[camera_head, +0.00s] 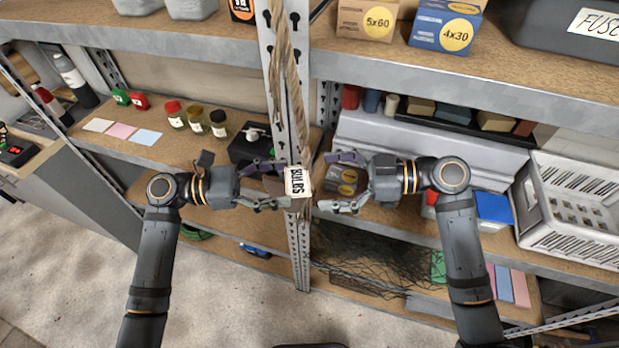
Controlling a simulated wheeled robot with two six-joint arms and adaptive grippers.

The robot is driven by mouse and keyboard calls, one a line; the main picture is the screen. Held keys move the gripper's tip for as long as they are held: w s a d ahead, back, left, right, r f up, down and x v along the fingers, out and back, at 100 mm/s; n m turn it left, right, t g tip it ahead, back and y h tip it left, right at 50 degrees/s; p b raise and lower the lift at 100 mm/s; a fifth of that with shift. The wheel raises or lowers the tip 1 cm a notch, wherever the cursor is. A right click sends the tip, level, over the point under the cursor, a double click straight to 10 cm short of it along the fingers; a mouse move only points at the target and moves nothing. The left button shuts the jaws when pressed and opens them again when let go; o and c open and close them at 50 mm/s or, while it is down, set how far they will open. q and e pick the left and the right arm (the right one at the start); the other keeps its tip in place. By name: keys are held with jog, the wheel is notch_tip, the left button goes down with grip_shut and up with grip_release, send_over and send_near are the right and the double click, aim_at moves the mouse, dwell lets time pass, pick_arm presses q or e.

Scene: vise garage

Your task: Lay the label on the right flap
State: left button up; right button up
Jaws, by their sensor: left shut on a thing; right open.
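The white label (299,182) with black lettering is turned on its side at the centre, in front of the metal upright. My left gripper (284,184) comes in from the left and is shut on the label at its fingertips. My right gripper (330,181) faces it from the right, open and empty, with its fingertips just right of the label. A dark box with yellow round marks (347,178) shows behind and between the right fingers. I cannot make out a right flap; the grippers and label hide part of this area.
A perforated upright with hanging rope (281,60) stands behind the label. Jars (196,120) and coloured sheets (121,130) lie on the left shelf. A white crate (570,243) stands at right. Boxes (446,26) sit above; dark netting (370,265) lies below.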

aim_at(298, 181)
jog(key=shift+x, duration=1.8)
jog(key=c, duration=1.1)
pick_arm(q)
jog(key=o, duration=0.7)
jog(key=shift+a, duration=0.1)
